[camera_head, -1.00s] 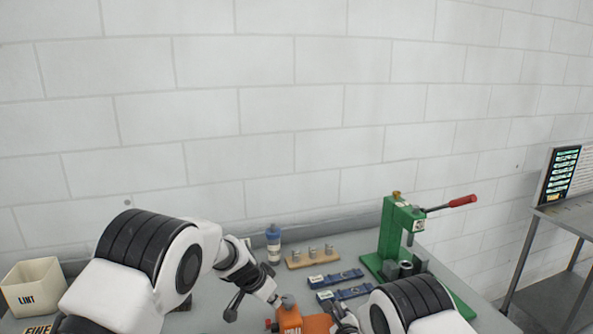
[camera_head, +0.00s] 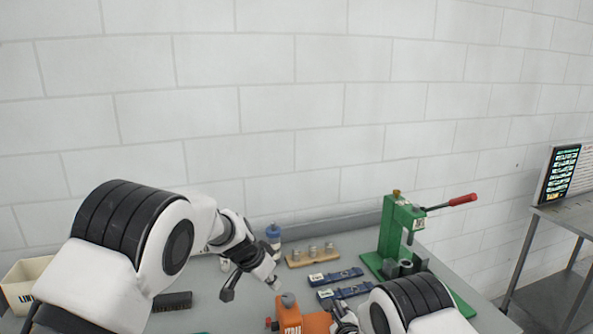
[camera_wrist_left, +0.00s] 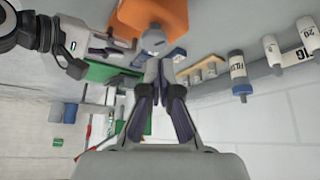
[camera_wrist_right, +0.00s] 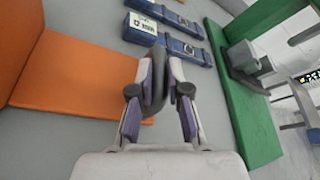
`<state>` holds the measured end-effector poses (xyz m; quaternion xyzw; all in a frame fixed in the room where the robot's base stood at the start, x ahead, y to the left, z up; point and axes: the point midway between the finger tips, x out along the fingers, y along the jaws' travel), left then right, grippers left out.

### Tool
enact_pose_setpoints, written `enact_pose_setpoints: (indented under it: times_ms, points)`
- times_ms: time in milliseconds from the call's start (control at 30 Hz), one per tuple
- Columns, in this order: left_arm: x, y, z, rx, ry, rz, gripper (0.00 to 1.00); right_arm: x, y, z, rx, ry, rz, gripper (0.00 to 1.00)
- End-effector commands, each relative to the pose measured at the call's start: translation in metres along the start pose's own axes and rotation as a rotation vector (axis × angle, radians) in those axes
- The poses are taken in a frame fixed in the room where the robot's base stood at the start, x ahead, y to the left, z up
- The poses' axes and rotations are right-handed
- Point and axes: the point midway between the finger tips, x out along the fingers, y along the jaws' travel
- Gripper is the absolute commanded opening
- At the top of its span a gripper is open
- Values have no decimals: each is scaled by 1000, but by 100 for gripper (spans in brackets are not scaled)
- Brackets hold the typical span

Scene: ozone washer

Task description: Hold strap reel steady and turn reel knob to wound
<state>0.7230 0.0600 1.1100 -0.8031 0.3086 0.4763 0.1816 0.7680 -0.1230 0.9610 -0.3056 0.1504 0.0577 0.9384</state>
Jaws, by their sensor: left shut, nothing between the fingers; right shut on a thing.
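In the left wrist view the orange block (camera_wrist_left: 165,14) and grey knob (camera_wrist_left: 152,39) lie just beyond my left fingertips. My left gripper (camera_head: 275,284) is shut and empty, close behind and above the knob, apart from it as far as I can tell. My right gripper (camera_head: 337,309) is at the reel's right side. In the right wrist view it (camera_wrist_right: 160,62) is shut on a dark grey piece (camera_wrist_right: 155,85) beside the flat orange plate (camera_wrist_right: 75,75).
Two blue strap pieces (camera_head: 336,277) lie right of the reel. Behind are a blue bottle (camera_head: 273,235) and a wooden peg rack (camera_head: 312,256). A green press (camera_head: 398,230) with a red-tipped lever stands right. A cream bin (camera_head: 22,280) and dark block (camera_head: 172,301) are left.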

Motion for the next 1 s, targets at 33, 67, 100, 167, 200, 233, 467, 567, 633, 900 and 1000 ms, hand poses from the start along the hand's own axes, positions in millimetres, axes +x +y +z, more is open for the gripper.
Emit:
enact_pose_setpoints:
  times_ms: [33, 67, 100, 167, 200, 233, 467, 567, 633, 900, 1000]
  points:
    - [-3, 10, -3, 6, -1, -2, 0, 0, 1, -1, -1, 3, 3, 0]
    - [-4, 16, -4, 5, -1, -2, 0, 0, 1, -1, -1, 3, 3, 0]
    - [-5, 22, -6, 5, -1, -3, 0, 0, 1, -1, -1, 3, 3, 0]
    - [-4, 25, -5, 1, -1, -2, 0, 0, 1, -2, -1, 3, 3, 0]
    - [-2, 24, -4, 0, -1, -1, 0, 0, 1, -2, -1, 3, 3, 0]
    - [0, 24, -2, 0, -1, -1, 0, 0, 1, -2, -1, 3, 3, 0]
    - [29, 24, 14, 0, -4, 0, 0, 0, 1, -1, 0, 2, 2, 0]
    - [42, 24, 20, 0, -2, 0, 0, 0, 1, -1, -1, 2, 2, 0]
    - [48, 24, 24, 0, -2, 0, 0, 0, 1, -1, -1, 2, 2, 0]
    - [56, 24, 28, 1, 0, -2, 0, 0, 1, -1, 0, 3, 2, 0]
    - [56, 24, 28, 1, 0, -2, 0, 0, 1, -1, 0, 3, 2, 0]
